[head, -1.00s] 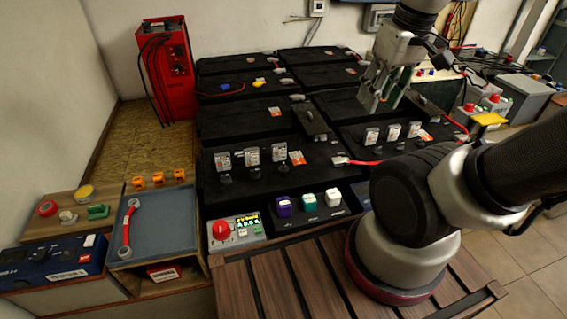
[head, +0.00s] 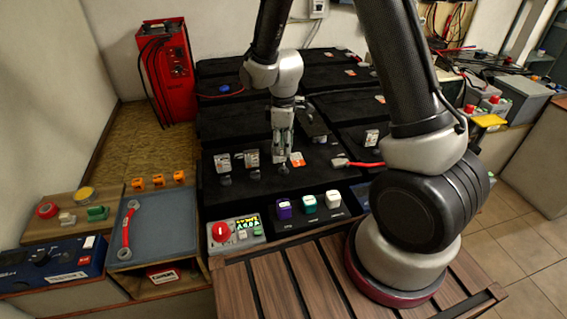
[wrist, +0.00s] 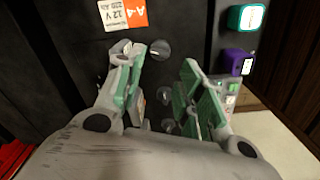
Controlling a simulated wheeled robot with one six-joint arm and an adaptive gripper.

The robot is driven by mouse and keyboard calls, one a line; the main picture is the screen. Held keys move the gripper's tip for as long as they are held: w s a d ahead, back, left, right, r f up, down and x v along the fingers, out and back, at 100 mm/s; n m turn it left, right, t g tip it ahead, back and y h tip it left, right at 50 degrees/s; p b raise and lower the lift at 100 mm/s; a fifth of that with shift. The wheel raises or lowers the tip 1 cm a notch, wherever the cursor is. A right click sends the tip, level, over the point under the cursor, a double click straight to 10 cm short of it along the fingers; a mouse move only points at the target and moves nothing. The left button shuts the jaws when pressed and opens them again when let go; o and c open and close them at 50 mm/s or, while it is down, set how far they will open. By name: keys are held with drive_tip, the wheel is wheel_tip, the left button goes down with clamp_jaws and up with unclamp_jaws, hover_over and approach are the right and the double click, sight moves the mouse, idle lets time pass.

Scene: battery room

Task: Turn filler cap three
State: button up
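The front-left black battery (head: 320,180) has a row of three filler caps with small label cards. The left cap (head: 225,179) and middle cap (head: 255,174) show in front of their cards. The right-hand cap (head: 283,170), by the orange-and-white label (head: 297,159), is right below my gripper (head: 281,158), which hides most of its card. In the wrist view my gripper (wrist: 160,72) has its green-padded fingers apart. A round grey cap (wrist: 160,50) shows beyond the gap between them, near the A-4 label (wrist: 124,14). Whether the fingers touch it I cannot tell.
Purple (head: 284,208), teal (head: 309,204) and white (head: 333,200) blocks stand in front of the battery. A box with a red knob (head: 222,231) is at their left. A red cable (head: 352,164) lies to the right.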

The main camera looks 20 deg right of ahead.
sight(283, 166)
wheel_tip(283, 166, down, 8)
drive_tip(key=shift+r, duration=0.15)
idle(0.3)
drive_tip(key=c, duration=0.7)
